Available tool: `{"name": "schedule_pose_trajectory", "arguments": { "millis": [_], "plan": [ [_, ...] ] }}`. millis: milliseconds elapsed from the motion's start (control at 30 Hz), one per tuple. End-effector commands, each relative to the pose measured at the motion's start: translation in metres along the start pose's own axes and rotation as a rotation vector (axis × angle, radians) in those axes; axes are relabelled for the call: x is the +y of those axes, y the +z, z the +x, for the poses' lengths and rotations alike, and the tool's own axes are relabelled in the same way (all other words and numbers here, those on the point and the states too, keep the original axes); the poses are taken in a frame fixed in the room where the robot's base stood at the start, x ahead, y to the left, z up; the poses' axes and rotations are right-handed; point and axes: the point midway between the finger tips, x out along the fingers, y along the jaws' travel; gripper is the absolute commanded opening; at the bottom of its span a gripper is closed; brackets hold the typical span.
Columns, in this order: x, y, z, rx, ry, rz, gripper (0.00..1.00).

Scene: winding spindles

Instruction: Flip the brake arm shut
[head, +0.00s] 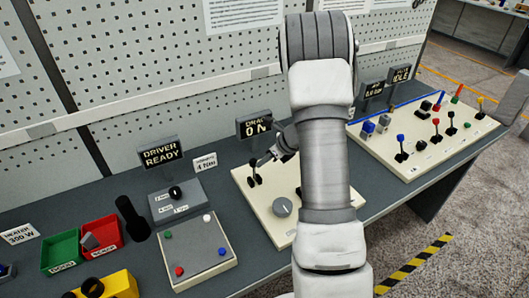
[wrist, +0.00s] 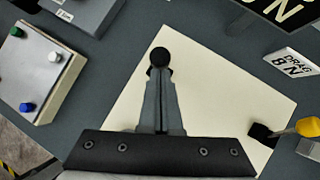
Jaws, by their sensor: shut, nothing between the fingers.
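A cream panel (head: 250,201) stands on the bench below the drag sign. A black lever with a ball top (head: 254,170) rises from its upper left part; I take it as the brake arm, though no label confirms this. My gripper (head: 268,158) is shut and empty, its tips just right of the lever's top. In the wrist view, the fingers (wrist: 160,80) run up to a black ball (wrist: 158,57); I cannot tell whether they touch it. The panel (wrist: 215,90) spreads behind them. A yellow handle (wrist: 308,127) on a black base shows at the right.
A grey knob (head: 282,207) sits on the panel near my arm. To the left are a driver box (head: 176,198), a button panel (head: 200,257) and a black upright post (head: 132,217). A board of coloured levers (head: 425,140) lies right. My arm hides the panel's right side.

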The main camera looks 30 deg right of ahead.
Motion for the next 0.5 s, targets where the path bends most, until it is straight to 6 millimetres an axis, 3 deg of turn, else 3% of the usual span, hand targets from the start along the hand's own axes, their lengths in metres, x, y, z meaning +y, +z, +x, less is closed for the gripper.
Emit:
{"name": "schedule_pose_trajectory", "arguments": {
  "millis": [500],
  "plan": [
    [-0.010,0.019,0.009,0.045,0.016,0.016,0.00]
  ]
}}
